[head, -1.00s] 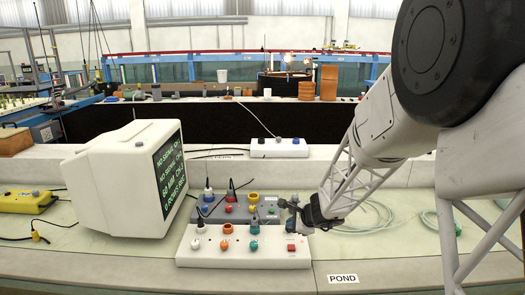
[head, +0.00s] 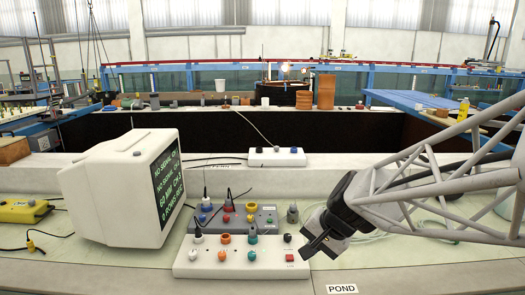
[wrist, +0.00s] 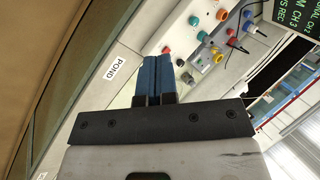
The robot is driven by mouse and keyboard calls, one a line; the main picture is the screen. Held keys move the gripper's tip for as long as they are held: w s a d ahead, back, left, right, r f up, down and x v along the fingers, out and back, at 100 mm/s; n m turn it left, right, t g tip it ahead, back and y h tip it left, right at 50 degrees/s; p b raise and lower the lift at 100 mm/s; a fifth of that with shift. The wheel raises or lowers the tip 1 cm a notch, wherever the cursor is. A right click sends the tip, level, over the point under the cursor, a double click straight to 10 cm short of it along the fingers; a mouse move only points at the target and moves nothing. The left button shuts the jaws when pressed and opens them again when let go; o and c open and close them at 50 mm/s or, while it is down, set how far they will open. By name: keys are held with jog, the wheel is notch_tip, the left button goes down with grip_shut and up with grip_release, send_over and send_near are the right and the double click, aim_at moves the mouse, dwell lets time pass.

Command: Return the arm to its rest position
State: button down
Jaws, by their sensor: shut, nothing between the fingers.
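My gripper (head: 309,250) is shut and empty. In the head view it hangs at the front right of the white control box (head: 240,270), its tip close to the box's right end; I cannot tell whether they touch. In the wrist view the two blue fingers (wrist: 158,80) lie side by side with nothing between them. My lattice forearm reaches in from the right edge. A grey plug-like piece (head: 292,213) stands upright just behind the gripper, apart from it.
A grey box (head: 268,222) with coloured knobs and plugs stands behind the white box. A boxy monitor (head: 110,200) stands left, a yellow box (head: 22,211) farther left. A white strip (head: 277,157) lies on the back ledge. Pale hose lies under my forearm.

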jog(key=s+d+r+n+h, duration=0.1)
jog(key=s+d+n+h, duration=0.1)
jog(key=s, duration=0.7)
jog(key=s+d+r+n+h, duration=0.1)
jog(key=s+d+n+h, duration=0.2)
jog(key=s, duration=0.7)
jog(key=shift+d+r+n+g, duration=0.4)
jog(key=shift+d, duration=0.75)
